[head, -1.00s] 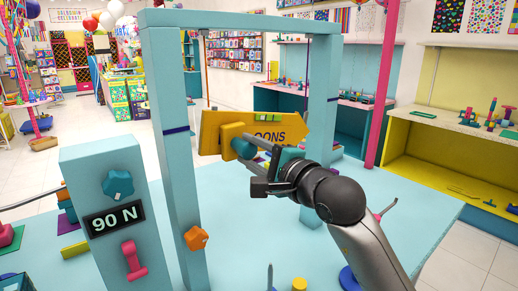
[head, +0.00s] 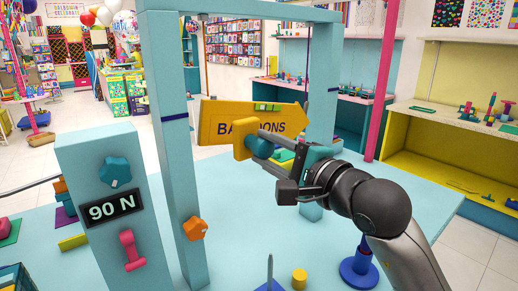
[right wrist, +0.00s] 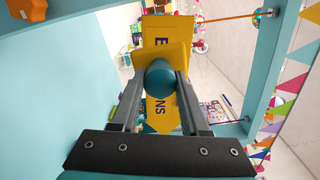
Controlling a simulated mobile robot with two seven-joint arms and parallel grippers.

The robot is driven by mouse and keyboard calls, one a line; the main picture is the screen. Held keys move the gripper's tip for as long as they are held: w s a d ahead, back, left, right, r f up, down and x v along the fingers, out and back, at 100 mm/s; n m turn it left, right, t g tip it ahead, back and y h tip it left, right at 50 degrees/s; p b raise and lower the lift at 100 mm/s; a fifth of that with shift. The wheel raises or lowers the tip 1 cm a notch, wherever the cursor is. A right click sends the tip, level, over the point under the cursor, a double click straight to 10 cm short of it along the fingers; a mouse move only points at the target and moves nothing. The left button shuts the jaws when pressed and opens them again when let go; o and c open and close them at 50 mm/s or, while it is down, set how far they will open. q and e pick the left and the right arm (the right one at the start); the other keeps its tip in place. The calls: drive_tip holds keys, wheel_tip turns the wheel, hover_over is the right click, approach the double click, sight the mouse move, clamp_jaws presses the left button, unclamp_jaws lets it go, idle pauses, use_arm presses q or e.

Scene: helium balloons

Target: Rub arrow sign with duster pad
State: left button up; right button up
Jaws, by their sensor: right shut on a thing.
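The yellow arrow sign (head: 222,112), lettered as BALLOONS and pointing right, hangs on cords inside a light-blue frame (head: 172,120). The duster pad (head: 240,146) is a yellow block with a rounded teal handle. My right gripper (head: 262,147) is shut on that handle and holds the pad at the sign's front, over the middle letters. In the right wrist view the teal handle (right wrist: 160,78) sits between the two fingers, and the pad covers the middle of the sign (right wrist: 160,112). The pad looks to be against the sign, but I cannot tell whether they touch. My left gripper is not in view.
A light-blue box with a 90 N display (head: 112,211) stands left of the frame. An orange knob (head: 195,228) is on the frame's left post. A blue spike base (head: 270,284), a yellow cylinder (head: 299,279) and a blue stand (head: 359,270) are on the table front.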

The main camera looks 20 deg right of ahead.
drive_tip(key=shift+s, duration=0.1)
drive_tip(key=shift+b+v, duration=0.45)
drive_tip(key=shift+v, duration=1.05)
